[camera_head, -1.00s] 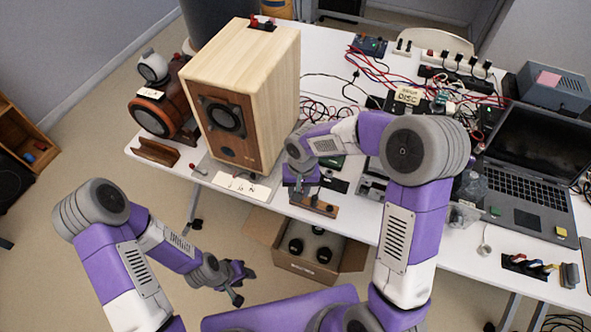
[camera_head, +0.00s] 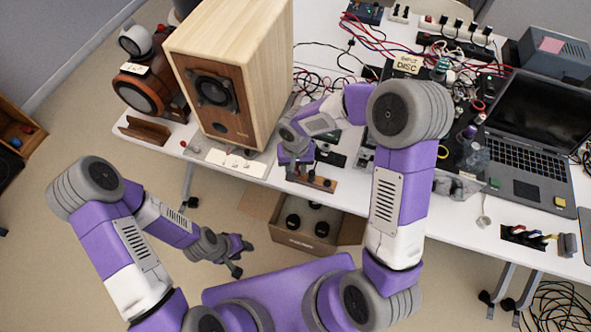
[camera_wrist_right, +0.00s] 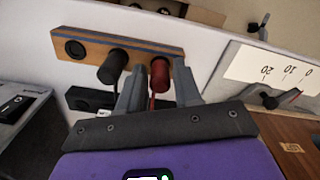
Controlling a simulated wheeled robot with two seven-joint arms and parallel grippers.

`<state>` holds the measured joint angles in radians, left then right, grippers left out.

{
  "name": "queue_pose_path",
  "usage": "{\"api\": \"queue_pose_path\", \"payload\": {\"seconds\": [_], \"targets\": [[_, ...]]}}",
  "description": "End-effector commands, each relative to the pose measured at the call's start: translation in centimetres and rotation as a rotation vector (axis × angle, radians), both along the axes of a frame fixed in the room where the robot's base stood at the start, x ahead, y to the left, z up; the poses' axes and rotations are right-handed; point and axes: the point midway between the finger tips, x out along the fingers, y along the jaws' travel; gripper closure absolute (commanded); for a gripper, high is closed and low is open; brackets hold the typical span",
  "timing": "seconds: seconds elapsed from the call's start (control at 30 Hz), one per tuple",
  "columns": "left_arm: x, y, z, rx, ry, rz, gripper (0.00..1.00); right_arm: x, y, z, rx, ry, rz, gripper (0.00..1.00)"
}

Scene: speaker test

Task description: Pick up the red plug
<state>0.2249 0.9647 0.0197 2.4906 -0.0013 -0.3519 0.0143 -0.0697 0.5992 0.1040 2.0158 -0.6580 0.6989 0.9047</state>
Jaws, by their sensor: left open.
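The red plug (camera_wrist_right: 159,74) stands on a wooden strip (camera_wrist_right: 70,35) in the right wrist view, beside a black plug (camera_wrist_right: 113,67) and an empty-looking black socket. A red lead runs from it toward the camera. My right gripper (camera_wrist_right: 160,80) is open, with one finger on each side of the red plug; I cannot tell whether either touches it. In the head view the strip (camera_head: 328,185) lies at the table's front edge, partly behind my right gripper (camera_head: 296,170); the red plug is hard to make out there. My left gripper (camera_head: 240,256) is open and empty, below table height.
A large wooden speaker (camera_head: 275,75) stands left of my right gripper, with a white scale plate (camera_head: 235,163) at its foot. A laptop (camera_head: 535,170) and tangled cables fill the right side. An open cardboard box (camera_head: 345,238) sits below the table's front edge.

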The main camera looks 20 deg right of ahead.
Motion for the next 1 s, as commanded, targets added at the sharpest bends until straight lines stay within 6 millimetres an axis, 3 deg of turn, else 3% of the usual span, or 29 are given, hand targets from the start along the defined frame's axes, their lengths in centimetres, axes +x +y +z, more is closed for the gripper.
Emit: {"api": "queue_pose_path", "payload": {"seconds": [0.03,0.23,0.57,1.0], "targets": [[0.0,0.0,0.0,0.000,0.000,0.000,0.57,0.0,0.0,0.0,0.000,0.000,0.000,0.71],[0.0,0.0,0.0,0.000,0.000,0.000,0.57,0.0,0.0,0.0,0.000,0.000,0.000,1.00],[0.0,0.0,0.2,0.000,0.000,0.000,0.57,0.0,0.0,0.4,0.001,-0.001,0.000,1.00],[0.0,0.0,2.6,0.000,0.000,0.000,0.57,0.1,0.0,8.3,0.001,-0.004,-0.001,1.00]]}}
